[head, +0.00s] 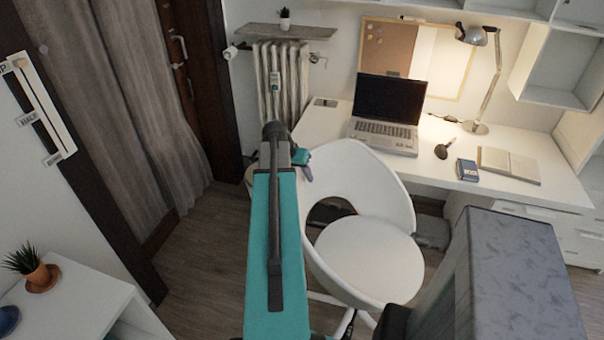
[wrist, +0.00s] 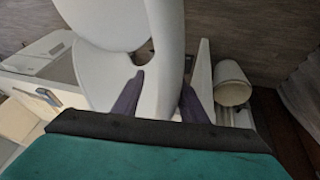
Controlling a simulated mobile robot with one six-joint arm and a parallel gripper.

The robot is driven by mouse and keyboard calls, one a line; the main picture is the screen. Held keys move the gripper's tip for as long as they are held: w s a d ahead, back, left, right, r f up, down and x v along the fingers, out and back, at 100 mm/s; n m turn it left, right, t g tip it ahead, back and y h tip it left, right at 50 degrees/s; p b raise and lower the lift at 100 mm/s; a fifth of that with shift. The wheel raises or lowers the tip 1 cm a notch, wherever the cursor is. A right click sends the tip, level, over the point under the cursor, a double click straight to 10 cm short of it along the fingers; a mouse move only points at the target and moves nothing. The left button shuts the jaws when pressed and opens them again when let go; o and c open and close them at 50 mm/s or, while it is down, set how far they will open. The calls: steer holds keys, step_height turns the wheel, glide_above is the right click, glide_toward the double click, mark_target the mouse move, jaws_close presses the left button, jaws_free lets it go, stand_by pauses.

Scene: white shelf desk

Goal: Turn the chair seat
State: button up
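The white swivel chair has a curved backrest (head: 361,180) and a round seat (head: 370,262), and stands in front of the desk. My gripper (head: 306,168) is at the left edge of the backrest, partly hidden behind my arm. In the wrist view my gripper (wrist: 160,100) has its two dark purple fingers spread wide, one on each side of the backrest's edge (wrist: 166,45). I cannot tell whether either finger touches it.
A radiator (head: 280,85) is at the back wall. The floor (head: 205,245) left of the chair is clear.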

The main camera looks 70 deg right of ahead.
steer(key=shift+c, duration=0.3)
jaws_close()
steer(key=shift+w+d, duration=0.1)
steer(key=shift+d, duration=0.15)
steer(key=shift+a, duration=0.25)
steer(key=shift+a, duration=0.3)
